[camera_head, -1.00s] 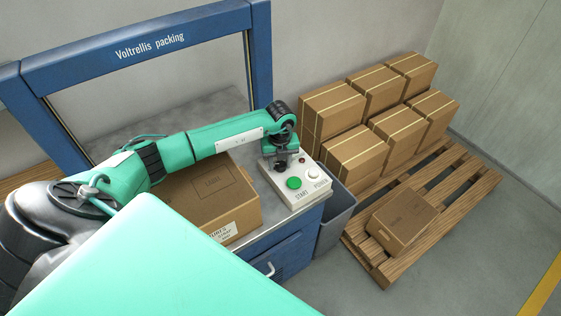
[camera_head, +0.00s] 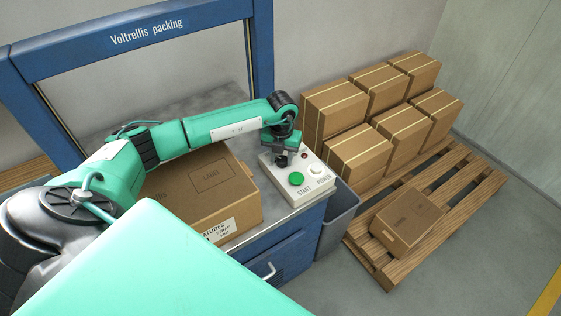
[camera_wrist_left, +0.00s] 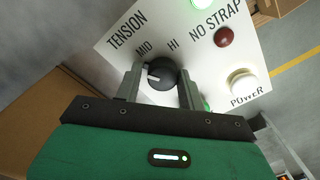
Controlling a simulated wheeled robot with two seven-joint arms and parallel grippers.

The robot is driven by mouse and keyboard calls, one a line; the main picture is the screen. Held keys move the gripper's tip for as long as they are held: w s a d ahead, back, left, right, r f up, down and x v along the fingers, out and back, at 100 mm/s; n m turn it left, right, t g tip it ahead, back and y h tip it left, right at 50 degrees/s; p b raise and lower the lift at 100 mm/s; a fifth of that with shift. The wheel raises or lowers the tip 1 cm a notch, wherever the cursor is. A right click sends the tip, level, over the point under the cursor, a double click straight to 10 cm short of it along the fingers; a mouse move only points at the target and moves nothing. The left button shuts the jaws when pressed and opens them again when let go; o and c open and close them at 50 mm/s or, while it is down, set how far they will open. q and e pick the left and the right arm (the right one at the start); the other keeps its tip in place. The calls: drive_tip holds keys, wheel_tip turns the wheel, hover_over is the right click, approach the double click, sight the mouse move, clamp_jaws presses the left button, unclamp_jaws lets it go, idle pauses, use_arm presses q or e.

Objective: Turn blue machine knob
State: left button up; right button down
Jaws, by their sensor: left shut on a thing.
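The black tension knob (camera_wrist_left: 160,74) with a white pointer line sits on the white control panel (camera_wrist_left: 115,47) of the blue machine (camera_head: 285,248). Its pointer faces left, by the MID mark. My left gripper (camera_wrist_left: 159,88) is shut on the knob, with one finger on each side of it. In the head view my left gripper (camera_head: 281,160) points down at the back left of the panel and hides most of the knob. My right gripper is not in view.
The panel also has a green START button (camera_head: 297,179), a white POWER button (camera_head: 316,169) and a red lamp (camera_wrist_left: 225,37). A cardboard box (camera_head: 190,205) lies on the machine beside my arm. A grey bin (camera_head: 338,217) and a pallet (camera_head: 455,200) with boxes stand right.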

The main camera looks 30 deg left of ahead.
use_arm(q)
drive_tip(key=m+b, duration=0.2)
drive_tip(key=m, duration=0.1)
drive_tip(key=m+b, duration=0.2)
drive_tip(key=shift+d+f, duration=0.2)
drive_tip(key=shift+d, duration=0.1)
drive_tip(key=shift+m+b, duration=0.55)
drive_tip(key=shift+m, duration=0.35)
drive_tip(key=o, duration=0.6)
drive_tip(key=shift+o, duration=1.3)
drive_tip(key=shift+d+r, duration=0.15)
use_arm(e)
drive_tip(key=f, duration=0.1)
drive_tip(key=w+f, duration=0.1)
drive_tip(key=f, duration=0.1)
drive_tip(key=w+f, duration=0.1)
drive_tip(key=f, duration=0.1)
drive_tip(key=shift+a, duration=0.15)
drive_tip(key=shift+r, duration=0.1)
